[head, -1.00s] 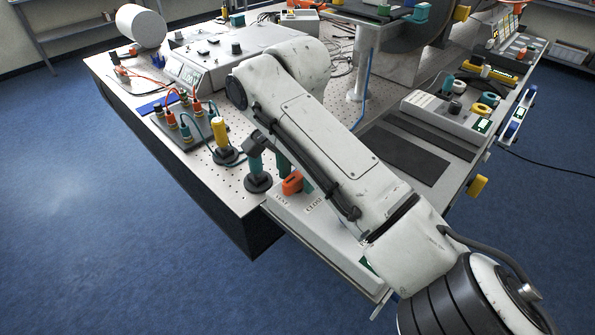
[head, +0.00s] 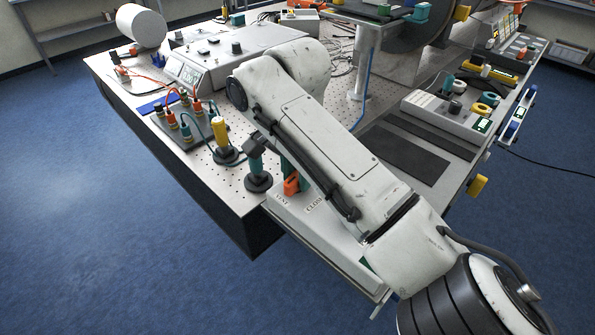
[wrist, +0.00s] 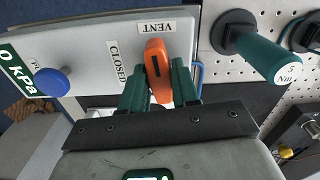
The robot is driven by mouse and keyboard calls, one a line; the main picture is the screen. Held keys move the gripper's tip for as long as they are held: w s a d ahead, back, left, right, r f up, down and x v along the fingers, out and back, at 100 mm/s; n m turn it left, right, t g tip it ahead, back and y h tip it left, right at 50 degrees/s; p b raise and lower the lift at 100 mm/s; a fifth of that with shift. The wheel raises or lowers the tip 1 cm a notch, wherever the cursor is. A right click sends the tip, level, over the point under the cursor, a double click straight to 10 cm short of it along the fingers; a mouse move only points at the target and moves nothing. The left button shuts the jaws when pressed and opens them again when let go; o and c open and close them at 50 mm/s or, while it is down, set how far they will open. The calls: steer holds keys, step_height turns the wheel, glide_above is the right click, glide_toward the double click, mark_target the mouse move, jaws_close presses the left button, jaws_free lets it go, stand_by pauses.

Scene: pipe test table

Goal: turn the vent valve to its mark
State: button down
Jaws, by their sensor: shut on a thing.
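The orange vent valve handle (wrist: 157,70) stands on a pale panel (wrist: 85,45) labelled VENT and CLOSED in the wrist view. It also shows in the head view (head: 291,184), partly behind my arm. My gripper (wrist: 160,84) has teal fingers, one on each side of the handle, and is shut on it. The handle's dark line points roughly toward the VENT label (wrist: 155,27), leaning slightly to its left. The CLOSED label (wrist: 117,63) is to the left of the handle.
A blue knob (wrist: 52,82) sits on the panel's left part, beside a green kPa label (wrist: 18,70). A teal-handled torque tool (wrist: 268,57) stands right of the panel. In the head view, a yellow-handled tool (head: 219,132) and a box with cables (head: 185,127) stand nearby.

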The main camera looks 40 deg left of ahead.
steer(key=shift+r+p, duration=0.2)
steer(key=shift+p, duration=0.3)
steer(key=shift+r+n+p, duration=0.1)
steer(key=shift+n+p, duration=0.6)
steer(key=shift+p, duration=0.35)
steer(key=shift+n+p, duration=0.8)
steer(key=shift+p, duration=0.3)
steer(key=n+p, duration=0.2)
steer(key=n, duration=0.2)
steer(key=shift+n+p, duration=0.3)
steer(key=n+p, duration=0.1)
steer(key=n, duration=0.4)
steer(key=shift+f, duration=0.2)
steer(key=n+p, duration=0.1)
steer(key=n, duration=0.4)
steer(key=shift+f+n, duration=0.15)
steer(key=shift+n, duration=0.15)
